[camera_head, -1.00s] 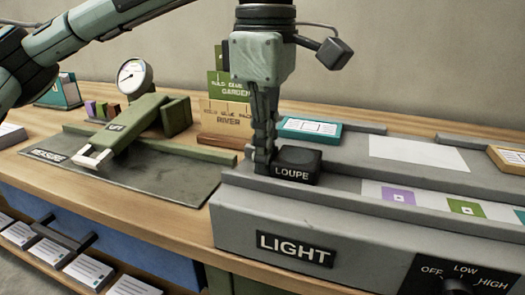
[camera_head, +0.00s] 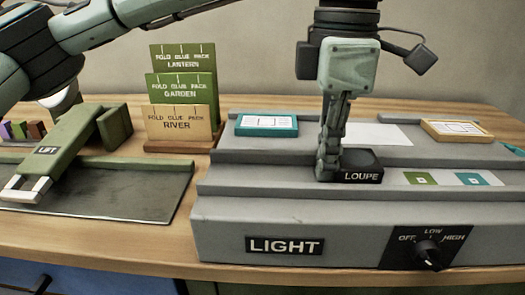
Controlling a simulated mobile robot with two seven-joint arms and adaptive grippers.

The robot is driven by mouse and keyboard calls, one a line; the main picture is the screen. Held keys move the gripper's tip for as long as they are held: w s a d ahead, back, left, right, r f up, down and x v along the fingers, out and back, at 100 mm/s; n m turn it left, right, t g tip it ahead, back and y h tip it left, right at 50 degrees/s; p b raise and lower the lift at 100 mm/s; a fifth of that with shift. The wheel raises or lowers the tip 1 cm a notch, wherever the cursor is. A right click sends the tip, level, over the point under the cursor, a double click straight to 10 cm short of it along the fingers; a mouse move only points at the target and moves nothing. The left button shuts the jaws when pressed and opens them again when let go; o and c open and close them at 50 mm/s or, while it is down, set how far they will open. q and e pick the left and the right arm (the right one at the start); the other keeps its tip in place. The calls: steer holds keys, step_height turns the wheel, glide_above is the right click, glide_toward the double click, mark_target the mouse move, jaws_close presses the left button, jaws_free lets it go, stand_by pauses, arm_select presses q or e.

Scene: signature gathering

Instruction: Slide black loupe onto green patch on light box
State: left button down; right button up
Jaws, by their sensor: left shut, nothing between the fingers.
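The black loupe (camera_head: 362,167), with a white LOUPE label, sits upright on the channel of the grey light box (camera_head: 230,225). The green patch (camera_head: 419,179) is uncovered, a short way to the right of the loupe. My left gripper (camera_head: 323,173) points down with its fingers shut and empty, at the loupe's left side. It appears to touch that side, though any thin gap is hard to make out. The purple patch is out of sight, apparently behind or under the loupe. My right gripper is not in view.
A teal patch (camera_head: 472,180) lies right of the green one. A teal-framed card (camera_head: 267,125) and an orange-framed card (camera_head: 456,131) rest on the box's back ledge. The dial (camera_head: 428,249) is on the front. A green lift press (camera_head: 62,150) stands left.

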mark_target(393, 181)
arm_select(q)
steer(key=d+p, duration=0.1)
steer(key=d, duration=0.8)
steer(key=shift+s, duration=0.15)
steer(key=shift+d+p, duration=0.3)
steer(key=shift+d, duration=0.15)
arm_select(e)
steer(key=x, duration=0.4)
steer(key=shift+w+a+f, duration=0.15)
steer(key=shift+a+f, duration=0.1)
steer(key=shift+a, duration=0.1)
arm_select(q)
steer(key=shift+a, duration=0.15)
